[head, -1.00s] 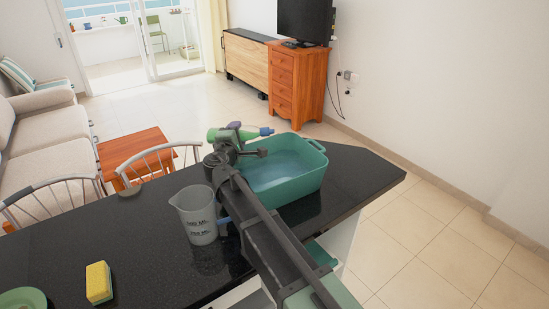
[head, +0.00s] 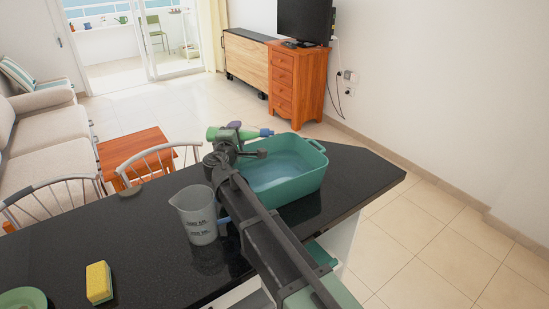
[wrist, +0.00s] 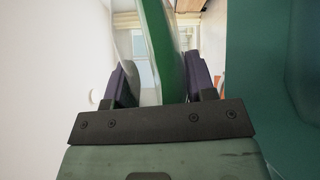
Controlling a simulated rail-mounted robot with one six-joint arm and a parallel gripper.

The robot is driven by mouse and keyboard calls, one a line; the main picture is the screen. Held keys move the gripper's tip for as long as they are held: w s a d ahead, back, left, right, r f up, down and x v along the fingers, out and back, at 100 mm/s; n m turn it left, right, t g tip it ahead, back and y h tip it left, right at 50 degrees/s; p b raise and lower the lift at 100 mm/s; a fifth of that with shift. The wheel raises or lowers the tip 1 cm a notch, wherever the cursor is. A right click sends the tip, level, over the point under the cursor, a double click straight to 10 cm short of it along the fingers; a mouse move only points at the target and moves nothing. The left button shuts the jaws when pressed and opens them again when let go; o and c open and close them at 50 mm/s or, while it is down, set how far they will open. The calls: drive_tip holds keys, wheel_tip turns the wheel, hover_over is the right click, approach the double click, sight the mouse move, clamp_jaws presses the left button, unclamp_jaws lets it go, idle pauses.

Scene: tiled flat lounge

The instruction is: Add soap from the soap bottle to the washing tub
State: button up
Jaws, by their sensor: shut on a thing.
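The soap bottle (head: 248,134) is green with a blue nozzle end. It lies nearly level in the air, its nozzle pointing right over the far side of the washing tub. My gripper (head: 234,130) is shut on the bottle's middle; in the wrist view the green bottle (wrist: 163,45) sits between my two dark purple fingers. The washing tub (head: 294,188) is a teal basin on the dark counter, holding pale blue liquid. It also fills the right of the wrist view (wrist: 255,70). I cannot see any soap coming out. My arm hides part of the tub's left side.
A clear measuring jug (head: 197,215) stands on the counter just left of my arm. A yellow sponge (head: 99,282) and a green dish (head: 22,299) are at the front left. Chairs stand behind the counter.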

sight(248, 127)
drive_tip(key=shift+r+m, duration=0.15)
drive_tip(key=shift+m, duration=0.95)
idle(2.0)
